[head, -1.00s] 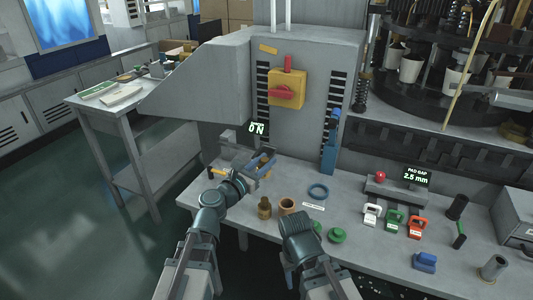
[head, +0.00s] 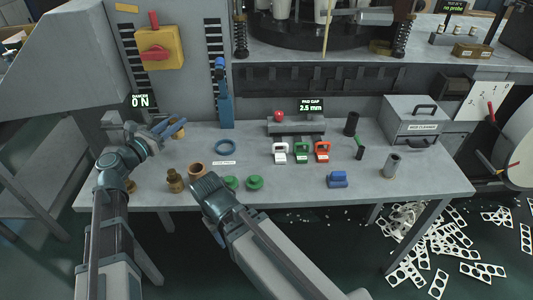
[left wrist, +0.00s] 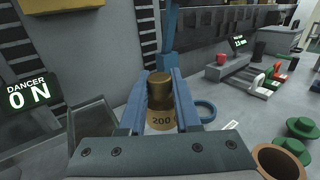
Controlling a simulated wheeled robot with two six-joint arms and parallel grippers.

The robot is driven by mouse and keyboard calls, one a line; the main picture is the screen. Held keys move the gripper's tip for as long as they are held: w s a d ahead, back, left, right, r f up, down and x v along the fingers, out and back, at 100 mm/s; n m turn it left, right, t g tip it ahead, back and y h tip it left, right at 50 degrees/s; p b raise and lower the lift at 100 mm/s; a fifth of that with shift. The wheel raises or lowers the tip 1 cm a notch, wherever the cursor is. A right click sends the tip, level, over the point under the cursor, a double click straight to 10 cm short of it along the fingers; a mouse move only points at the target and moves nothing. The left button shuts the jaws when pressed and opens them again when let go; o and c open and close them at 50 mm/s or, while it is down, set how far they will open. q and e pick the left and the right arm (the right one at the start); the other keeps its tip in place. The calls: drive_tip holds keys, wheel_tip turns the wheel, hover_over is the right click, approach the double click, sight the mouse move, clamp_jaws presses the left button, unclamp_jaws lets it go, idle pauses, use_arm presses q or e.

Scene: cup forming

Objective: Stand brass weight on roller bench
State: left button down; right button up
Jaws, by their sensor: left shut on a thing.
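My left gripper (head: 172,128) is at the left back of the grey bench (head: 290,190), near the machine's front panel. In the left wrist view its blue fingers (left wrist: 160,100) are shut on a brass weight (left wrist: 160,90) marked 200, which looks upright. Whether its base touches anything below is hidden.
A blue ring (head: 225,147), green knobbed pieces (head: 254,183), white, green and red handled blocks (head: 301,152) and a blue block (head: 338,180) lie on the bench. A dancer display (head: 139,100) reads 0 N. A grey box (head: 416,118) stands at right. Bare bench lies around the ring.

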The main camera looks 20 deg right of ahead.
use_arm(q)
wheel_tip(320, 180, down, 10)
drive_tip(key=b, duration=1)
drive_tip(key=shift+f, duration=0.1)
drive_tip(key=c, duration=0.6)
unclamp_jaws()
